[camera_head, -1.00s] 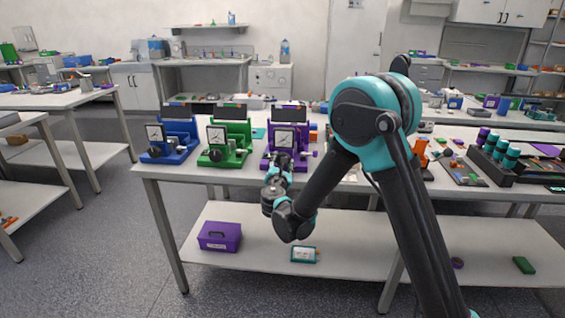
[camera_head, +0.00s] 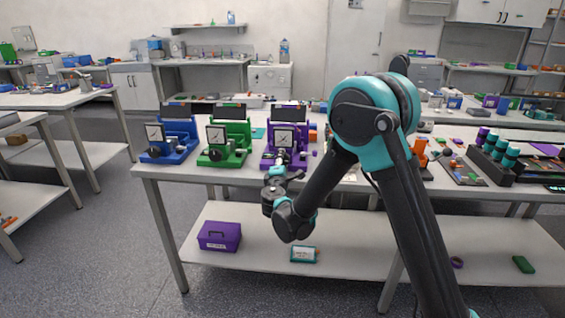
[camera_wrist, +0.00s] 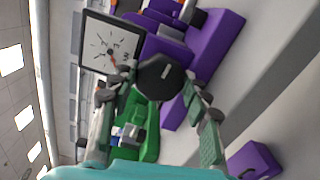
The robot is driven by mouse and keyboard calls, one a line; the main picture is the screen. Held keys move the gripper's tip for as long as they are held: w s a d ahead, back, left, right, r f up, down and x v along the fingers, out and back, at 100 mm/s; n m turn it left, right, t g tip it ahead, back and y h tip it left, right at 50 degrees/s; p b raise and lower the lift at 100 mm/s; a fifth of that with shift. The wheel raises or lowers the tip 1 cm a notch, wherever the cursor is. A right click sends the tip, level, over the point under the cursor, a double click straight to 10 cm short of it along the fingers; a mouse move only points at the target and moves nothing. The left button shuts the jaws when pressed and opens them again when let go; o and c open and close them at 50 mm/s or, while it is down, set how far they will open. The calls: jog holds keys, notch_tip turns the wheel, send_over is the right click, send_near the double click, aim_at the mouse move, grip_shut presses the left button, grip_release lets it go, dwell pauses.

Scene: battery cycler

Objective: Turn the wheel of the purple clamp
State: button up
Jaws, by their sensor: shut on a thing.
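The purple clamp (camera_head: 292,117) stands on the near table, with a white square dial (camera_head: 284,138) on its front. In the wrist view the clamp (camera_wrist: 215,45) is tilted, with its dial (camera_wrist: 110,47) at upper left. Its black round wheel (camera_wrist: 162,78) lies between the fingers of my gripper (camera_wrist: 160,92), which is shut on it. In the head view my gripper (camera_head: 282,167) reaches up to the clamp's front from below, and the wheel is hidden there.
A green clamp (camera_head: 238,131) and a blue clamp (camera_head: 180,129) stand left of the purple one, each with a dial. A purple box (camera_head: 219,236) and a small teal-edged box (camera_head: 303,254) lie on the shelf below. Orange parts and a dark rack (camera_head: 500,172) stand right.

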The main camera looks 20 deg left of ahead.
jog(key=m, duration=0.4)
jog(key=shift+m, duration=0.3)
jog(key=m, duration=0.5)
jog(key=shift+f, duration=0.1)
jog(key=m, duration=0.5)
jog(key=shift+m, duration=0.4)
jog(key=shift+a+m, duration=0.1)
jog(key=shift+m, duration=2.2)
jog(key=o, duration=1.2)
jog(key=shift+c, duration=0.2)
jog(key=v, duration=1.2)
